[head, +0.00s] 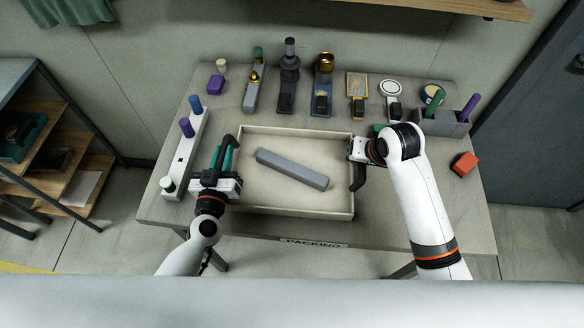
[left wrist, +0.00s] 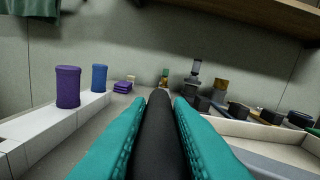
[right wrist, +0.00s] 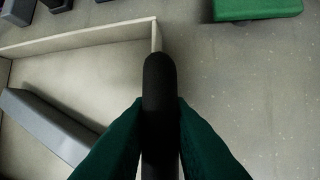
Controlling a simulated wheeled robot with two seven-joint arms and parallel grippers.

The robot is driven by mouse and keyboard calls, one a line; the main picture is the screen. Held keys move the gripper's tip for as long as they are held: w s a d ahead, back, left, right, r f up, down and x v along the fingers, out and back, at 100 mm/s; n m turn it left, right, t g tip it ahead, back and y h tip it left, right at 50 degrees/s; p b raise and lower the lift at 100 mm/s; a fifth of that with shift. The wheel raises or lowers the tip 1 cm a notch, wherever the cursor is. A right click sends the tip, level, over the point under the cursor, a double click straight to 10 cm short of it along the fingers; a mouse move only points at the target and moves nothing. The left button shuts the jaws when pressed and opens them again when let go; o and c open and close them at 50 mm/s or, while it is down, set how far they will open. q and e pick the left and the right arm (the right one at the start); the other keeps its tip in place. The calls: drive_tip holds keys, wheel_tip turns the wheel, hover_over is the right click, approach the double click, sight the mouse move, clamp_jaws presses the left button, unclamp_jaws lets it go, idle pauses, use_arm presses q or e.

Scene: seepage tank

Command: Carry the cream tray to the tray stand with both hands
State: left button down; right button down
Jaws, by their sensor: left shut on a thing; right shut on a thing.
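The cream tray (head: 290,209) is on the table, with a long grey bar (head: 292,169) lying at a slant inside it. My left gripper (head: 221,165) is shut on the black handle (left wrist: 160,135) at the tray's left side. My right gripper (head: 360,158) is shut on the black handle (right wrist: 159,85) at the tray's right side. The tray looks level; I cannot tell whether it touches the table. The tray wall also shows in the left wrist view (left wrist: 252,130) and right wrist view (right wrist: 85,38). I cannot pick out a tray stand.
A white rack (head: 182,157) with purple and blue pegs stands close left of the tray. Several tools (head: 287,90) stand along the back of the table. A red block (head: 464,163) and a grey holder (head: 445,124) are at the right. A shelf unit (head: 62,140) stands at far left.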

use_arm(q)
drive_tip(key=shift+r, duration=0.15)
use_arm(e)
drive_tip(key=shift+r, duration=0.15)
